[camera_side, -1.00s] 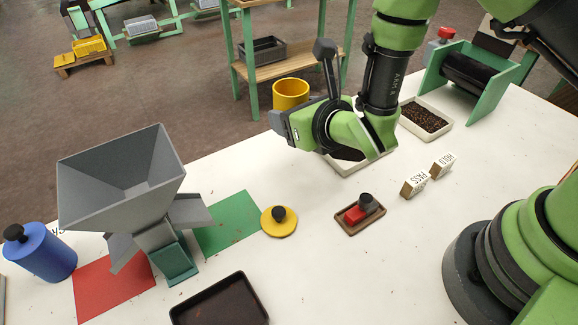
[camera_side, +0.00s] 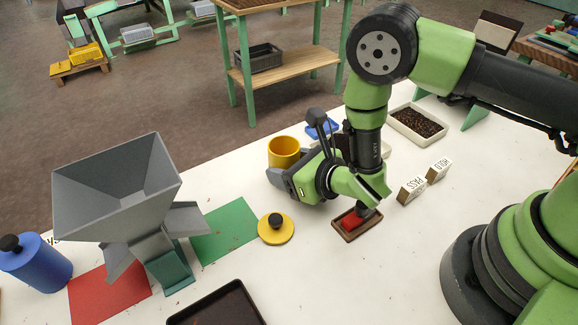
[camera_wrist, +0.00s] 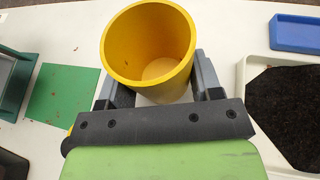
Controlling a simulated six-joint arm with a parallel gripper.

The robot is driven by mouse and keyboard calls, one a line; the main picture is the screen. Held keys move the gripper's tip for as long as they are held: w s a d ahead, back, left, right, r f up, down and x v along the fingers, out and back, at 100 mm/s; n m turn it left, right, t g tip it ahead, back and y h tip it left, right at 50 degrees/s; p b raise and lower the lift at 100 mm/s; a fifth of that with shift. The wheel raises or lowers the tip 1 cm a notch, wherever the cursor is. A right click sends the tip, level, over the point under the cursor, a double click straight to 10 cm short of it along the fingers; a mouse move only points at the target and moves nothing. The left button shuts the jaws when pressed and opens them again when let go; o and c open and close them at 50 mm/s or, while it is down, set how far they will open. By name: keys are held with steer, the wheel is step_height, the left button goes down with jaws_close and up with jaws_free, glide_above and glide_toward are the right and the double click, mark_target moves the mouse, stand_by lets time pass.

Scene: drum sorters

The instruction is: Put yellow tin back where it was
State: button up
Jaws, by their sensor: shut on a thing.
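The yellow tin (camera_side: 284,151) is an open-topped cylinder, upright. In the wrist view the tin (camera_wrist: 148,45) sits between my two fingers and its inside looks empty. My gripper (camera_side: 272,176) is shut on it, low over the back part of the white table. I cannot tell whether the tin's base touches the table. A round yellow lid (camera_side: 276,236) with a black knob lies on the table in front of my gripper, right of the green mat (camera_side: 226,230).
A grey hopper (camera_side: 120,190), red mat (camera_side: 108,293), blue canister (camera_side: 38,265) and dark tray (camera_side: 218,305) are at left and front. A red stamp in a wooden tray (camera_side: 350,233), PASS (camera_side: 411,188) and HOLD (camera_side: 437,170) blocks, a granule tray (camera_side: 418,123) and blue tray (camera_wrist: 295,33) are at right.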

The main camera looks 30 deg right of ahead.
steer(key=shift+f, duration=0.25)
steer(key=shift+f, duration=0.1)
steer(key=o, duration=1)
steer(key=shift+c, duration=0.2)
